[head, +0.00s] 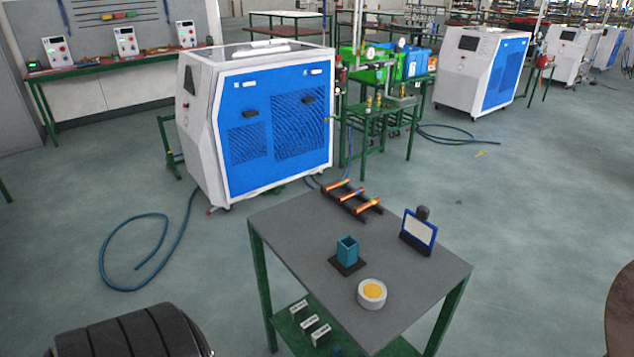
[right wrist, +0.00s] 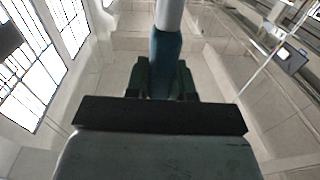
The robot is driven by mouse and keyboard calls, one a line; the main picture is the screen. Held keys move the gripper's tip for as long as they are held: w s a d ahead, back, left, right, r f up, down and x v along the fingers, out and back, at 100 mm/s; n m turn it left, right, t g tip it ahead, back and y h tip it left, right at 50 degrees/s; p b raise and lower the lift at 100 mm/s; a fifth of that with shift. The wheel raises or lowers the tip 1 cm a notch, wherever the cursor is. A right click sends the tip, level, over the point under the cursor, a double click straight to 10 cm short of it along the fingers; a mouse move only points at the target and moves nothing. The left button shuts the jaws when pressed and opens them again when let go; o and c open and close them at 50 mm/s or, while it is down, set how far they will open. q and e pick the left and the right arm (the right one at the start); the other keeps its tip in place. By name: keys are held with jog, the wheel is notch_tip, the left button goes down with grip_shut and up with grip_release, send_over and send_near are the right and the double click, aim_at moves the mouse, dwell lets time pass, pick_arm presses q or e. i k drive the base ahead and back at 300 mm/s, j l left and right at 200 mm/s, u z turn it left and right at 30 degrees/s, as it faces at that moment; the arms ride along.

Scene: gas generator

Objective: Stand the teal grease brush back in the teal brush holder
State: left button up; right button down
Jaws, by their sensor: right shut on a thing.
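The teal brush holder (head: 347,250) is a square, open-topped box on a dark base, standing upright on the grey table (head: 290,232). No brush shows in it. In the right wrist view my right gripper (right wrist: 165,78) is shut on the teal grease brush (right wrist: 166,48), whose teal part rises from between the dark fingers into a pale section cut by the top edge. The brush's other end is hidden behind the gripper. Neither gripper shows in the head view, so the brush's distance from the holder cannot be told.
A white pot with yellow contents (head: 372,293) stands just in front of the holder. A blue-framed panel (head: 418,232) stands to its right, and a dark rack with orange rods (head: 352,198) lies behind. The table's left front is clear. A blue-and-white cabinet (head: 255,125) stands beyond.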

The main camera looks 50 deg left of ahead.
aim_at(347, 259)
jog(key=l+u, duration=0.15)
jog(key=u, duration=0.25)
jog(key=l+u, duration=0.2)
jog(key=u, duration=0.15)
jog(key=k+l+u, duration=0.1)
jog(key=u, duration=0.3)
jog(key=k+l+u, duration=0.1)
jog(key=u, duration=0.3)
